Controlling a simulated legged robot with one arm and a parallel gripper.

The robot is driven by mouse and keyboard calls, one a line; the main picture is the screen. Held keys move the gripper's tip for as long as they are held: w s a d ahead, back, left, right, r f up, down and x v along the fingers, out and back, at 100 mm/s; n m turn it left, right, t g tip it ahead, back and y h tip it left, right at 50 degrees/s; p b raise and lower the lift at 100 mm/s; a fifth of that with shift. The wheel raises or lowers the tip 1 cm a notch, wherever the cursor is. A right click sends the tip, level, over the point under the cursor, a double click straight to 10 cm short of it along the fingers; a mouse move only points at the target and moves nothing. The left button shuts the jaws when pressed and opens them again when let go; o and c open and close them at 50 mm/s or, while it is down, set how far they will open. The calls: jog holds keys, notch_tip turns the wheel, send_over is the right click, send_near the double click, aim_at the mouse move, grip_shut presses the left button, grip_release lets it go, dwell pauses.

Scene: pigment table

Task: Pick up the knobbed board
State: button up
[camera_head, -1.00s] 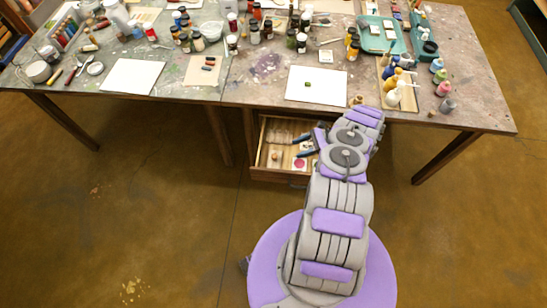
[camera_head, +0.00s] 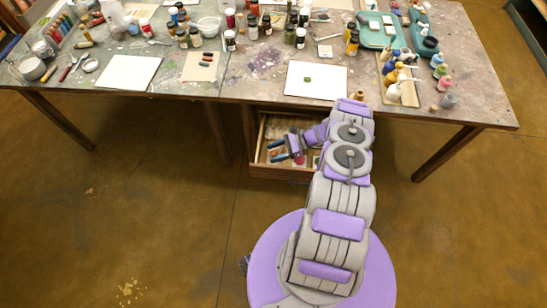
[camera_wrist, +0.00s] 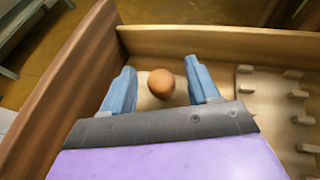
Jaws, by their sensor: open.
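The knobbed board lies in the open drawer; its round brown wooden knob (camera_wrist: 161,83) shows in the wrist view between my two blue fingers. The pale board (camera_wrist: 146,98) under the knob is partly visible, and its rest is hidden behind my gripper. My gripper (camera_wrist: 160,76) is open, with one finger on each side of the knob and gaps visible between. In the head view my gripper (camera_head: 272,150) is over the left part of the drawer, and I cannot make out the knob there.
The wooden drawer (camera_head: 277,173) stands out under the paint-stained table (camera_head: 250,85). In the wrist view its side wall (camera_wrist: 65,75) and end wall (camera_wrist: 220,45) are close to my fingers. Slotted wooden pegs (camera_wrist: 293,74) are at the right.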

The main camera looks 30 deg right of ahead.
jog(key=shift+w+a+f, duration=0.1)
jog(key=shift+a+f, duration=0.1)
jog(key=shift+f, duration=0.05)
jog(key=shift+d, duration=0.15)
jog(key=shift+c, duration=0.4)
jog(key=shift+a, duration=0.2)
jog(key=c, duration=0.6)
jog(key=shift+d, duration=0.1)
jog(key=c, duration=0.4)
jog(key=shift+o, duration=0.2)
jog(key=shift+r, duration=0.2)
